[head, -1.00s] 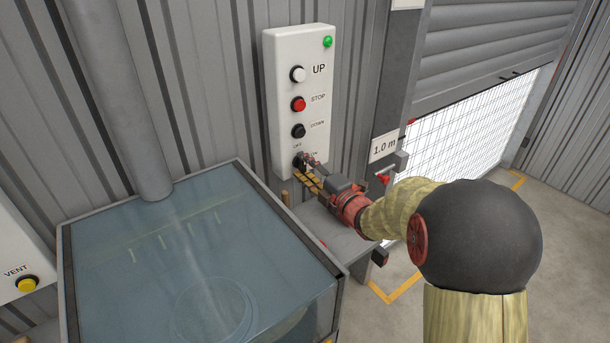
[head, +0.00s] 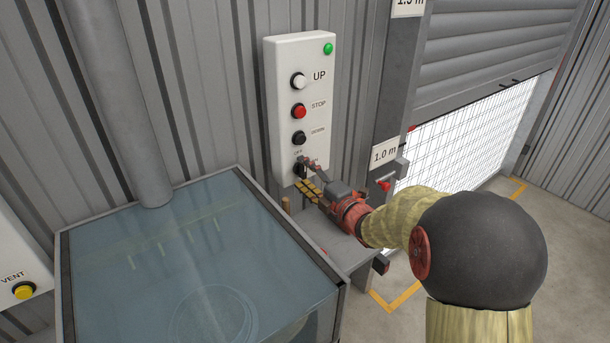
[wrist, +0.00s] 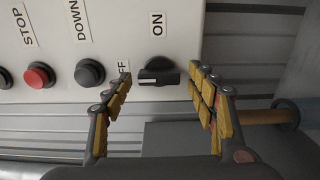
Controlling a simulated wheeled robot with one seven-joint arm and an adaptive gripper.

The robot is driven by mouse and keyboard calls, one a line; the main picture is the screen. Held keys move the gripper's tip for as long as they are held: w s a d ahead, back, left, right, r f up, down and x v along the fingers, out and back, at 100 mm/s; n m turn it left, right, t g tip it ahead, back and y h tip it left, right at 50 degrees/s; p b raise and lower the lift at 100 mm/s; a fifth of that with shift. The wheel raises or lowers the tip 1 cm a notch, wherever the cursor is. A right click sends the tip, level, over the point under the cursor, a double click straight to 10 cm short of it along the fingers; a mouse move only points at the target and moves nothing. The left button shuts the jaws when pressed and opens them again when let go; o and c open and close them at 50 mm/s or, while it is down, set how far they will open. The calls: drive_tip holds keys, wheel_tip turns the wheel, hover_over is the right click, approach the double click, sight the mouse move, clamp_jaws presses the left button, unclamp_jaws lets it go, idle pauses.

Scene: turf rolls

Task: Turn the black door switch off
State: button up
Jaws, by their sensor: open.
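The black door switch (wrist: 158,72) is a rotary knob at the bottom of the white control box. In the head view the switch (head: 299,170) is partly covered by my fingers. In the wrist view its handle lies crosswise, with a white mark on the side of the OFF label (wrist: 123,68). The ON label (wrist: 157,24) stands above it in that picture. My gripper (wrist: 160,78) is open, with one finger on each side of the switch and a gap to the knob. It also shows in the head view (head: 304,175), in front of the box's lower end.
The white control box (head: 285,100) also carries white UP, red STOP (head: 299,111) and black DOWN (head: 299,138) buttons and a green light. A glass-topped tank (head: 130,270) stands at the left. A partly raised shutter (head: 490,50) is at the right.

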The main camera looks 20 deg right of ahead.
drive_tip(key=shift+s, duration=0.15)
drive_tip(key=s+d, duration=0.2)
drive_tip(key=s, duration=0.9)
drive_tip(key=shift+s+d, duration=0.15)
drive_tip(key=shift+s, duration=0.1)
